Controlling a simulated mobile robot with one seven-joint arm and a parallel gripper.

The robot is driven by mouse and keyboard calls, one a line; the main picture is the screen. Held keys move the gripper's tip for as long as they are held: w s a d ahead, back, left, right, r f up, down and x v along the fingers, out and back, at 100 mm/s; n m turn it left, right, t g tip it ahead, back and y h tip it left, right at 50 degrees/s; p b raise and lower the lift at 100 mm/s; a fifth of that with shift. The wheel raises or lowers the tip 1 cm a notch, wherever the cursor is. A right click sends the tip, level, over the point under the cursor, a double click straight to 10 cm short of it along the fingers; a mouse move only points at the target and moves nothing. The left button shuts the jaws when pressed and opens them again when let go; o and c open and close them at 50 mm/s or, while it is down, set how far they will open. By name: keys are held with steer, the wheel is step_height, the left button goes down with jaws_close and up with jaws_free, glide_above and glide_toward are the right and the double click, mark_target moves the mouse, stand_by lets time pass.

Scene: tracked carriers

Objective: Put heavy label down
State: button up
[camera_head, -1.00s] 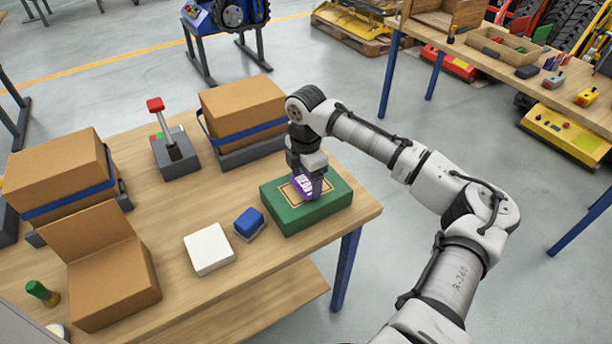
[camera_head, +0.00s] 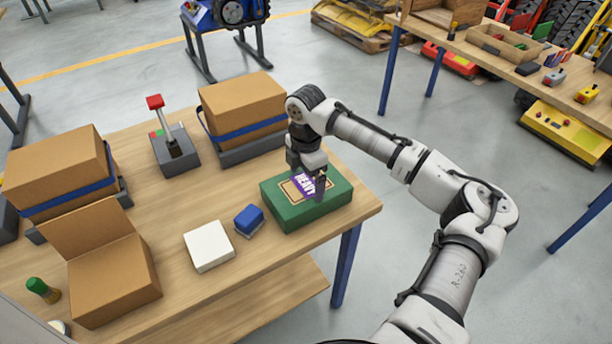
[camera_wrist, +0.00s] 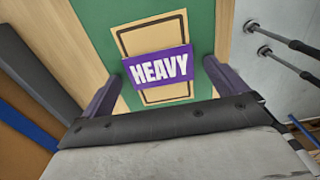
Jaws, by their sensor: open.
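The heavy label (camera_head: 308,184) is purple with white letters reading HEAVY. It lies on the tan marked rectangle (camera_head: 293,196) on top of the green box (camera_head: 290,217); in the wrist view the label (camera_wrist: 158,67) lies across the rectangle's middle, slightly tilted. My gripper (camera_head: 318,192) is just above the green box at the label. In the wrist view its two fingers stand apart on either side of the label, with gaps at both ends. My gripper is open and holds nothing.
A blue block (camera_head: 249,221) and a white square block (camera_head: 208,246) lie left of the green box. A strapped cardboard box (camera_head: 241,102) and a red-topped lever unit (camera_head: 173,150) stand behind. An open cardboard box (camera_head: 113,280) is at left. The table's right edge is close.

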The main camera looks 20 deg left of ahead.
mark_target(306, 184)
step_height(306, 184, up, 12)
steer(key=b, duration=0.2)
steer(key=shift+r+b, duration=0.25)
steer(key=shift+b, duration=0.05)
